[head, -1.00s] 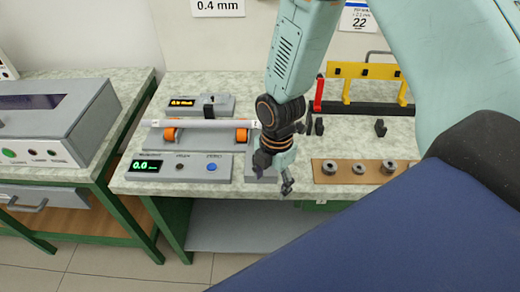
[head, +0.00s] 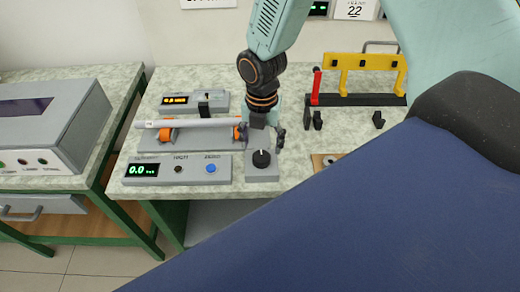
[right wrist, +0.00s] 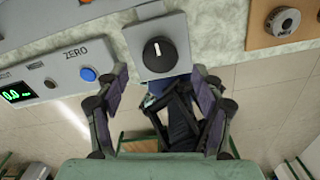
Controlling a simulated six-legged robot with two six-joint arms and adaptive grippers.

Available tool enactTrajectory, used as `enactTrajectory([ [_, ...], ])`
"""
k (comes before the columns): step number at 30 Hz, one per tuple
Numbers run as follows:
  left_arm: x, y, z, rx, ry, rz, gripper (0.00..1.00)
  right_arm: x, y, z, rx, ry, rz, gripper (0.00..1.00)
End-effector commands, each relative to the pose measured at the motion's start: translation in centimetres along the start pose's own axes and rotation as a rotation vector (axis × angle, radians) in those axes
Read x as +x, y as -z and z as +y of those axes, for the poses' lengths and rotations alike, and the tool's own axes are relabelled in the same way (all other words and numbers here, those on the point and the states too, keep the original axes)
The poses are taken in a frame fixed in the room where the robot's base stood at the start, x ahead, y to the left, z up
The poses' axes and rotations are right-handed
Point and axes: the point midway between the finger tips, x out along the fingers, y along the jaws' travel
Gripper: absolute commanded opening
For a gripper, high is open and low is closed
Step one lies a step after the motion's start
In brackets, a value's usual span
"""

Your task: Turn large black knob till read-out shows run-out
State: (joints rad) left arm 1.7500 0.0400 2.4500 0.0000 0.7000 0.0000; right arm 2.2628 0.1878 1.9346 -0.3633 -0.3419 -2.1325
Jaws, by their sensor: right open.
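The large black knob (head: 261,158), with a white pointer line, sits on a grey block at the bench's front. In the right wrist view the knob (right wrist: 158,50) shows its line almost upright in the picture. My right gripper (head: 262,139) is open and empty just behind and above the knob, its fingers spread to either side. The read-out (head: 142,170) on the grey panel glows green with 0.0 and a small unit I cannot read clearly. It also shows in the right wrist view (right wrist: 17,92). My left gripper is out of view.
A pale rod (head: 190,123) lies on orange rollers (head: 166,134) behind the panel. A blue zero button (head: 211,169) is left of the knob. An orange-lit display (head: 178,101) stands behind. A yellow rack (head: 345,64) with a red post is at back right.

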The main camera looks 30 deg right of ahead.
Motion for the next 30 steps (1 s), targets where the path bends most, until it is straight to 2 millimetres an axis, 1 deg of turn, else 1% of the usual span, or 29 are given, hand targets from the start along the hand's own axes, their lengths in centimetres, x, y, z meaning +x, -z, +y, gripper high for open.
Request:
enactTrajectory([
  [1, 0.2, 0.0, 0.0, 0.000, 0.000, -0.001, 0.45, 1.0, 0.1, -0.1, 0.000, 0.002, 0.001, 0.68],
  [3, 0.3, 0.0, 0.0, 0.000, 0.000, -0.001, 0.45, 2.0, 0.1, -0.1, -0.001, 0.002, 0.001, 0.68],
  [7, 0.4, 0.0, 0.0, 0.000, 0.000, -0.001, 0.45, 3.4, 0.0, 0.0, 0.000, 0.001, 0.000, 0.68],
  [12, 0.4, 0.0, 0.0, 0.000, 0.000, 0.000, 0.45, 4.1, -0.1, 0.1, 0.000, -0.001, -0.002, 0.68],
  [19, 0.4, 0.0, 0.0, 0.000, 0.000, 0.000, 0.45, 4.1, -0.2, 0.2, 0.000, -0.001, -0.001, 0.68],
  [20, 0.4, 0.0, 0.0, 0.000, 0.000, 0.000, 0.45, 4.1, -0.2, 0.2, 0.000, -0.001, -0.001, 0.66],
  [30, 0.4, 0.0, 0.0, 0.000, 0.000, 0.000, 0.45, 4.1, -0.3, 0.3, 0.000, -0.001, -0.001, 0.38],
])
